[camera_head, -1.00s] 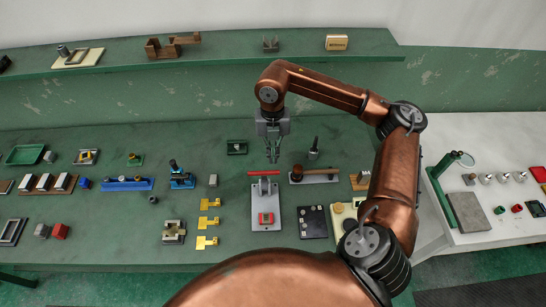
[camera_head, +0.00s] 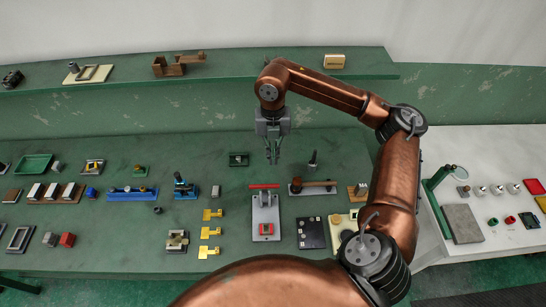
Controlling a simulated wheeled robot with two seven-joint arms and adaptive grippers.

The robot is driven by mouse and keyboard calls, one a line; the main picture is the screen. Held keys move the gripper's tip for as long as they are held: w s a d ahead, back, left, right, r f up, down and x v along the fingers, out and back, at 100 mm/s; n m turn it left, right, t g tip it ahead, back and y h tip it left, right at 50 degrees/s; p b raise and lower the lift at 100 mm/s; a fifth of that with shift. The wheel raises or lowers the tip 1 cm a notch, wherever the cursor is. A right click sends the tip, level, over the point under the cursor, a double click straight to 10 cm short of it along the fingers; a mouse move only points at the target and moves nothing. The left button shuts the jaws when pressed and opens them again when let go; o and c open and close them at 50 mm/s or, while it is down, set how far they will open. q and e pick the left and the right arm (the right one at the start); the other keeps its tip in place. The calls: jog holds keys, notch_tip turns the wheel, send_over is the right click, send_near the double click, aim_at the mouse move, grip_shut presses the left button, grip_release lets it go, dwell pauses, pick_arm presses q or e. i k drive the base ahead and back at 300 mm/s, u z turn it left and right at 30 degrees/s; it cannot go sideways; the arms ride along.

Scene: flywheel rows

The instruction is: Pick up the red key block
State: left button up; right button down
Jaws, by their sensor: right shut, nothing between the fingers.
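A small red block (camera_head: 266,230) sits on a grey plate (camera_head: 265,211) near the middle of the green bench. A red bar (camera_head: 264,186) lies across the far end of that plate. A red cube (camera_head: 67,239) stands at the left; I cannot tell for sure which of these is the key block. My right gripper (camera_head: 273,161) points down, shut and empty, above the bench and beyond the red bar in the picture, apart from all of them. My left gripper is not in view.
Yellow pieces (camera_head: 210,232) lie left of the plate, and a black tray (camera_head: 311,232) lies right of it. A hammer-like tool on a holder (camera_head: 312,187) stands behind the tray. A white table (camera_head: 480,150) is at the right.

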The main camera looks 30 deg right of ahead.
aim_at(265, 230)
jog(key=k, duration=2)
